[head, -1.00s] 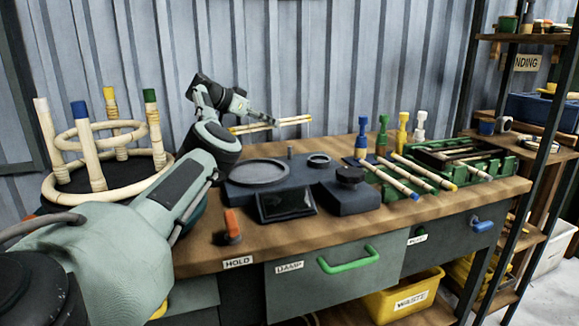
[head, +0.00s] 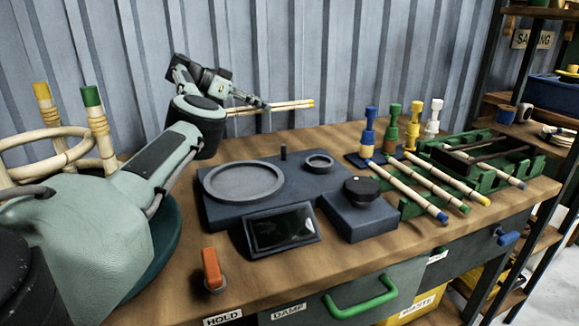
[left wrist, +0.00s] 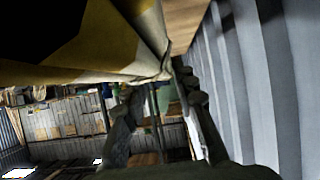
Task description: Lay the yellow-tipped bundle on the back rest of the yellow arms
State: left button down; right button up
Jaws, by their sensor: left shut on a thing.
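My left gripper (head: 262,105) is shut on a pale bundle of rods (head: 290,105) with a yellow tip, held level above the back of the bench near the wall. In the left wrist view, the gripper fingers (left wrist: 165,115) show below a large blurred yellow and pale shape (left wrist: 95,50), which may be the bundle close up. A yellow post (head: 411,125) stands at the back right of the bench, between a green post (head: 389,128) and a white one (head: 433,118). I cannot make out which part is the back rest. My right gripper is out of view.
Blue-, green- and yellow-tipped bundles (head: 447,180) lie on a green rack (head: 400,205). A dark device (head: 280,195) with a screen fills the middle. An orange lever (head: 211,268) is near the front edge.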

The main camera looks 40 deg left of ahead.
pick_arm(q)
jog(key=w+d+f, duration=0.1)
jog(key=d+f, duration=0.1)
jog(key=d, duration=0.1)
jog(key=w+d+f+p, duration=0.1)
jog(key=d+f, duration=0.1)
jog(key=d, duration=0.2)
jog(key=w+d+f, duration=0.2)
jog(key=d, duration=0.1)
jog(key=shift+w+d+f+p, duration=0.1)
jog(key=shift+d+f+p, duration=0.05)
jog(key=shift+p, duration=0.25)
jog(key=shift+w+d+f, duration=0.1)
jog(key=shift+d+f, duration=0.15)
jog(key=shift+f, duration=0.25)
notch_tip(320, 180, down, 4)
jog(key=shift+r+p, duration=0.2)
jog(key=shift+p, duration=0.1)
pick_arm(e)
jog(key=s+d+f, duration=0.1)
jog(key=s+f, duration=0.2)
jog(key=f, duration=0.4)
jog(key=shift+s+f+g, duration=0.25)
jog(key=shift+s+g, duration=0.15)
